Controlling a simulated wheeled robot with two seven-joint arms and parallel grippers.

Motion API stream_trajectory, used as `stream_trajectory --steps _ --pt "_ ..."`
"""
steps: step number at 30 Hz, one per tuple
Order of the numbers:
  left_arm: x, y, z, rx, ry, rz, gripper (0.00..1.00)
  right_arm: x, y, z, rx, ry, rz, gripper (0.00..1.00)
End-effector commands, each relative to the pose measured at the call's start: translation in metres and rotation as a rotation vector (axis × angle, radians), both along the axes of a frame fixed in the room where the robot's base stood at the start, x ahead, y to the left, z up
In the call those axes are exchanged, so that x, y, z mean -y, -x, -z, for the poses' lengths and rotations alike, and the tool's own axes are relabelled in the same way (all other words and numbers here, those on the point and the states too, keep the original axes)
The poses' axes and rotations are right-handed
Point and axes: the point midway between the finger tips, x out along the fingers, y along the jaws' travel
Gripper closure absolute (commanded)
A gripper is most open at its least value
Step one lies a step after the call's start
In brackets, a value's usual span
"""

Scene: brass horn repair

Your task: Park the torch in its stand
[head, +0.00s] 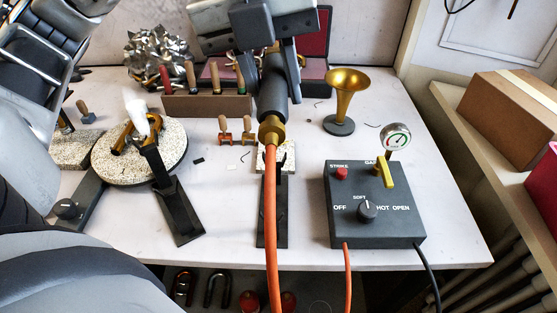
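The torch (272,95) has a dark grey handle, a brass fitting (271,131) at its near end and an orange hose (270,210) running down from it. The torch's far end is hidden behind the gripper. A black stand (272,240) with a speckled pad lies below, partly hidden by the hose. Another black stand-like piece (176,212) with a raised arm is further left; I cannot tell which is the torch's stand.
A control box (377,235) with knob and gauge stands at right, a brass bell (346,90) behind it. A round speckled turntable (172,165) with brass parts sits at left. A wooden tool rack (205,105) is at the back. Table is clear between stand and box.

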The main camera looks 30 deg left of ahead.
Motion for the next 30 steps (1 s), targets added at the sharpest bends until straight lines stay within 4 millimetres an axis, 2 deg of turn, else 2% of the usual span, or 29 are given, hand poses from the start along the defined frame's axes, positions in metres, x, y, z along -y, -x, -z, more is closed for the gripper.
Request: stream_trajectory --steps 1,3,6,10,15,20,30 --pt "-0.004 -0.008 0.038 -0.008 0.004 -0.002 0.96 -0.002 -0.001 0.019 0.006 -0.012 0.0 0.42" --pt "-0.01 -0.017 0.066 -0.007 0.004 0.002 0.96 -0.004 -0.003 0.025 0.016 -0.027 0.001 0.42" --pt "-0.018 -0.029 0.101 -0.004 -0.001 0.006 0.96 -0.007 -0.005 0.032 0.027 -0.046 0.001 0.42" --pt "-0.028 -0.039 0.136 -0.001 -0.012 0.01 0.96 -0.01 -0.006 0.037 0.038 -0.066 0.0 0.42" --pt "-0.035 -0.045 0.157 0.002 -0.023 0.013 0.96 -0.012 -0.007 0.037 0.046 -0.08 -0.001 0.42" --pt "-0.037 -0.046 0.165 0.004 -0.027 0.016 0.96 -0.012 -0.007 0.039 0.049 -0.086 -0.001 0.42" --pt "-0.036 -0.046 0.197 0.003 -0.027 0.016 0.96 -0.014 -0.008 0.054 0.062 -0.103 -0.001 0.42"
